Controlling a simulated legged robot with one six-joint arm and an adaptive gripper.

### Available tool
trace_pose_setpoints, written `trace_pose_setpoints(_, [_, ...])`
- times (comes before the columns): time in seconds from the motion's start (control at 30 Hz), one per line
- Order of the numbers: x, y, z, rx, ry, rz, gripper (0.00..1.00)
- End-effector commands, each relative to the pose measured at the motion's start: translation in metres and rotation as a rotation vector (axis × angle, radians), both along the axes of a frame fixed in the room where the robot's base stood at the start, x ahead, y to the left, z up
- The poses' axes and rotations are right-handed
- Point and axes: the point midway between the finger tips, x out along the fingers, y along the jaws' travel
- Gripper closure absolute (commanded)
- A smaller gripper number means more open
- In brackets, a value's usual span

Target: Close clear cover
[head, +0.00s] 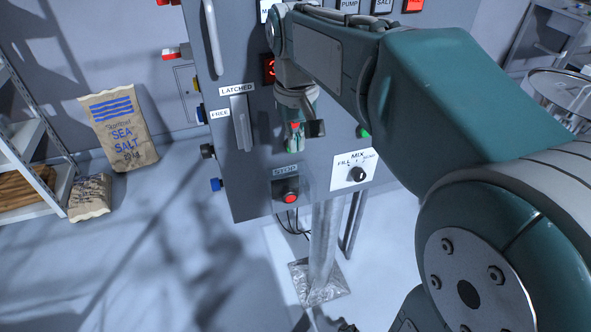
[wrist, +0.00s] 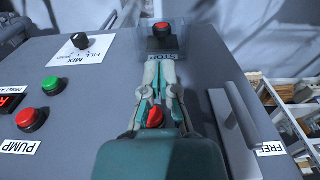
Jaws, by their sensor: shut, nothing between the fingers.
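The clear cover (wrist: 184,38) shows faintly in the wrist view as a see-through pane around the red stop button (wrist: 164,29). Its edges are hard to make out, and I cannot tell how far open it is. In the head view the stop button (head: 290,198) sits low on the grey cabinet, under its STOP label. My gripper (head: 295,147) is shut and empty just above that label. In the wrist view my gripper (wrist: 160,55) points at the label and partly hides it. I cannot tell whether the fingertips touch the cover.
A latch handle (head: 241,122) stands out left of my gripper. The MIX knob (head: 357,174) is on the right. A metal pipe (head: 325,240) runs down below the cabinet. Salt bags (head: 120,128) and a shelf (head: 28,140) stand at left. The floor between is clear.

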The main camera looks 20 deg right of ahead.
Motion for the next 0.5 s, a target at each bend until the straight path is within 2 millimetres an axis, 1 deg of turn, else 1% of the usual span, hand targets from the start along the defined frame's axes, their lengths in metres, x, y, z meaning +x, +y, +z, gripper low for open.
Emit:
trace_pose_setpoints(0.03, [-0.001, 0.000, -0.010, 0.000, 0.004, 0.000, 1.00])
trace_pose_setpoints(0.1, [-0.001, 0.000, -0.023, 0.000, 0.004, 0.000, 1.00])
trace_pose_setpoints(0.3, [-0.001, 0.000, -0.058, 0.000, 0.002, 0.000, 1.00])
trace_pose_setpoints(0.4, [-0.001, 0.000, -0.071, 0.000, 0.001, 0.000, 1.00])
trace_pose_setpoints(0.5, [-0.001, 0.000, -0.078, 0.000, 0.000, 0.000, 1.00])
